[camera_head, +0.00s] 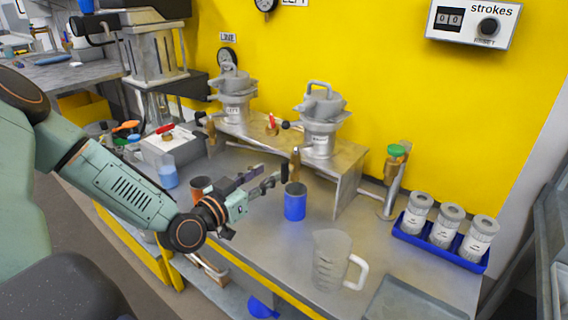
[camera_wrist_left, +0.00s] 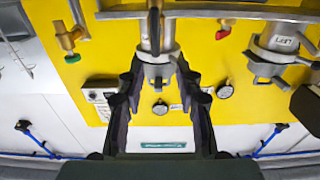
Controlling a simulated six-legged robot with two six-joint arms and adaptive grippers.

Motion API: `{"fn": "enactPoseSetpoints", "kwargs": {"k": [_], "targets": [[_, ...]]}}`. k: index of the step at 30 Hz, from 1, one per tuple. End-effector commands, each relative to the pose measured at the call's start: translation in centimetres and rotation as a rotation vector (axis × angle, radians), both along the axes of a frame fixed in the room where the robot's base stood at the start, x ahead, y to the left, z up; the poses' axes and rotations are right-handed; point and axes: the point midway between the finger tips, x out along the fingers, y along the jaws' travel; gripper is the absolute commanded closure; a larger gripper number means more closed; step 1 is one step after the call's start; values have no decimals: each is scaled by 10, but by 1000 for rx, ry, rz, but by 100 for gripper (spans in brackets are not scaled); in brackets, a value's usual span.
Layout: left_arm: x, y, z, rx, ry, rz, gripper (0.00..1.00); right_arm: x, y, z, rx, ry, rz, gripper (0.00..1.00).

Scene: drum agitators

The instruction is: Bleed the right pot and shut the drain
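The right pot (camera_head: 322,132) is a grey lidded vessel on the metal stand. A brass drain pipe (camera_head: 295,160) hangs at its front left, above a blue cup (camera_head: 295,206) on the bench. My left gripper (camera_head: 270,179) is just left of the pipe and cup, with its fingers apart and nothing seen between them. In the left wrist view, which is upside down, the open fingers (camera_wrist_left: 157,78) frame the right pot (camera_wrist_left: 158,55) and brass pipe (camera_wrist_left: 155,18) beyond. I cannot tell whether they touch the pipe or whether the drain is open. My right gripper is out of view.
The left pot (camera_head: 236,108) stands behind, with a red-handled valve (camera_head: 271,123) between the pots. A clear jug (camera_head: 330,262) stands in front. A green-topped valve (camera_head: 396,152) and a blue tray (camera_head: 411,237) of labelled canisters are on the right. A stroke counter (camera_head: 470,22) hangs above.

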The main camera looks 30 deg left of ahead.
Motion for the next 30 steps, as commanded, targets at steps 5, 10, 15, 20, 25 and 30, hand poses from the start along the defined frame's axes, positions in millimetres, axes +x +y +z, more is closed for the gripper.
{"fn": "enactPoseSetpoints", "kwargs": {"k": [5,10,15,20,25,30], "targets": [[16,0,-2,3,-2,-2,65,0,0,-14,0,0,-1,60],[34,-1,-3,3,1,-1,65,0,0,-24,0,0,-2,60],[52,-4,-2,3,0,1,65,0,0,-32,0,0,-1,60],[66,-6,-2,1,2,1,65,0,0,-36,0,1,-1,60],[73,-7,-1,-2,1,2,65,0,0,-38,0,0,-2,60],[74,-7,0,-3,1,3,65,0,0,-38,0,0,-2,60]]}}
